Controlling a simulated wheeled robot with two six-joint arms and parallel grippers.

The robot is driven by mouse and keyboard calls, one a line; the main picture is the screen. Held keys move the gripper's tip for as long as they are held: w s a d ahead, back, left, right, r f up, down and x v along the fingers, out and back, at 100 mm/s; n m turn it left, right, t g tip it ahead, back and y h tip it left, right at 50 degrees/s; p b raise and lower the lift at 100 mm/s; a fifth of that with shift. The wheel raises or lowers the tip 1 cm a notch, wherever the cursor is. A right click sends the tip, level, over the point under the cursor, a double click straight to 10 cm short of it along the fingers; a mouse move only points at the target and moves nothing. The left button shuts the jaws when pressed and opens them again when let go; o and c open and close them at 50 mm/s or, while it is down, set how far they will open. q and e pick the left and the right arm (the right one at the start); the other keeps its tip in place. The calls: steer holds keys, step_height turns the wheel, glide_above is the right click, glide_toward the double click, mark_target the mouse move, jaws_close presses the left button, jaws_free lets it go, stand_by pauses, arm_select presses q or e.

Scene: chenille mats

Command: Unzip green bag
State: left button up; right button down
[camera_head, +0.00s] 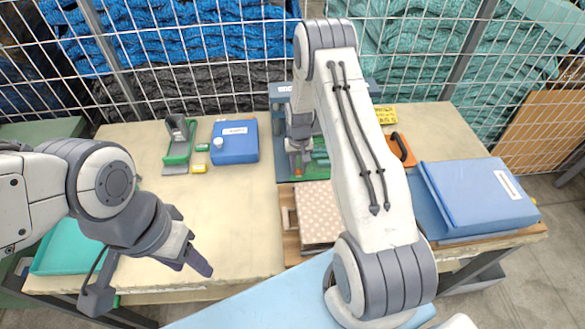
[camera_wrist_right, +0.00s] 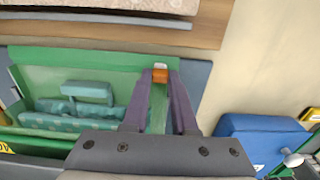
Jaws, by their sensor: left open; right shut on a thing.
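The green bag (camera_head: 321,157) lies at the back middle of the table on a dark grey-blue surface, partly hidden by my right arm. In the right wrist view the green bag (camera_wrist_right: 100,62) shows a darker opening or window with teal things in it. My right gripper (camera_head: 298,168) is at the bag's left part. In the right wrist view its fingers (camera_wrist_right: 160,76) are shut on a small orange pull (camera_wrist_right: 160,75) at the bag's edge. My left gripper (camera_head: 198,262) is open and empty, over the table's front left part, well apart from the bag.
A blue box (camera_head: 234,147) and a green-based tool (camera_head: 178,150) stand left of the bag. A wooden tray with dotted cloth (camera_head: 318,207) lies in front of it. A blue case (camera_head: 478,195) is at the right. The left middle of the table is clear. A wire fence stands behind.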

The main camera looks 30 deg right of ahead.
steer(key=shift+w+a, duration=0.1)
steer(key=shift+a, duration=0.25)
steer(key=c, duration=0.7)
jaws_free()
steer(key=shift+r, duration=0.1)
steer(key=shift+r+b, duration=1.5)
steer(key=shift+r, duration=3.65)
